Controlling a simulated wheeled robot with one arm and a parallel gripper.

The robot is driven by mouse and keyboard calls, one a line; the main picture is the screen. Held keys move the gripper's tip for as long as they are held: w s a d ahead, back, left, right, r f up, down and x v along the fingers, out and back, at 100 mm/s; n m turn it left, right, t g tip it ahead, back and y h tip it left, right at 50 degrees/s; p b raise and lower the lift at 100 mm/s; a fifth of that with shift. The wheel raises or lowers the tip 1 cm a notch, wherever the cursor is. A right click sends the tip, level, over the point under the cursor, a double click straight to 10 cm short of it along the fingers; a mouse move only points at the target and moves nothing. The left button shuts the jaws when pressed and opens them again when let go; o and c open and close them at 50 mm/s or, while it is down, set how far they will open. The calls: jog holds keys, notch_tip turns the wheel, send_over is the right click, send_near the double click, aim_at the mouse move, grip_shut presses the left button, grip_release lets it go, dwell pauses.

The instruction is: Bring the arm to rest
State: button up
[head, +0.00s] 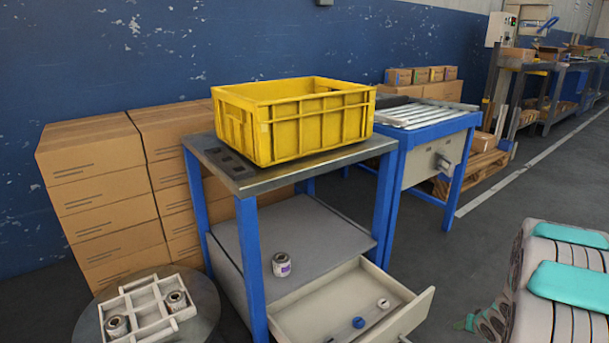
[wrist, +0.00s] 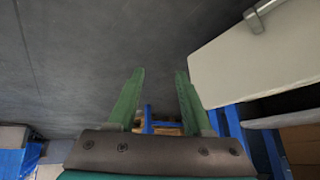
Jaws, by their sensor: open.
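My gripper (wrist: 159,78) shows in the wrist view as two green fingers standing apart, with nothing between them. Beyond the fingers are grey floor and, farther off, blue legs. In the head view my arm fills the lower right corner, right of the workbench. A small green tip shows at its left end there, but the fingers are not clear. My arm is apart from the bench and the open drawer (head: 415,312). The drawer front with its handle also shows at the upper right of the wrist view (wrist: 250,62).
A yellow crate (head: 310,128) stands on the blue-legged workbench (head: 225,165). A metal roll (head: 281,265) stands on its lower shelf. A divided tray (head: 150,318) with two rolls sits on a round stand. A roller table (head: 425,118) stands behind. Floor is clear right of the bench.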

jog(key=s+a+r+g+h, duration=0.1)
jog(key=s+a+r+g, duration=0.1)
jog(key=s+a+r, duration=0.45)
jog(key=s+a+r+g+h, duration=0.1)
jog(key=s+r+g+h, duration=0.15)
jog(key=r, duration=0.65)
jog(key=s+a+r+n+g+y, duration=0.2)
jog(key=s+a+r+y, duration=0.15)
jog(key=s+a, duration=0.95)
jog(key=s+a+r+n+g+y, duration=0.2)
jog(key=s+a+r, duration=0.3)
jog(key=s+a, duration=0.7)
notch_tip(320, 180, up, 12)
jog(key=s+d+p, duration=0.1)
jog(key=s+p, duration=0.1)
jog(key=p, duration=1)
jog(key=shift+s+d, duration=0.3)
jog(key=shift+d, duration=0.05)
jog(key=shift+a, duration=0.1)
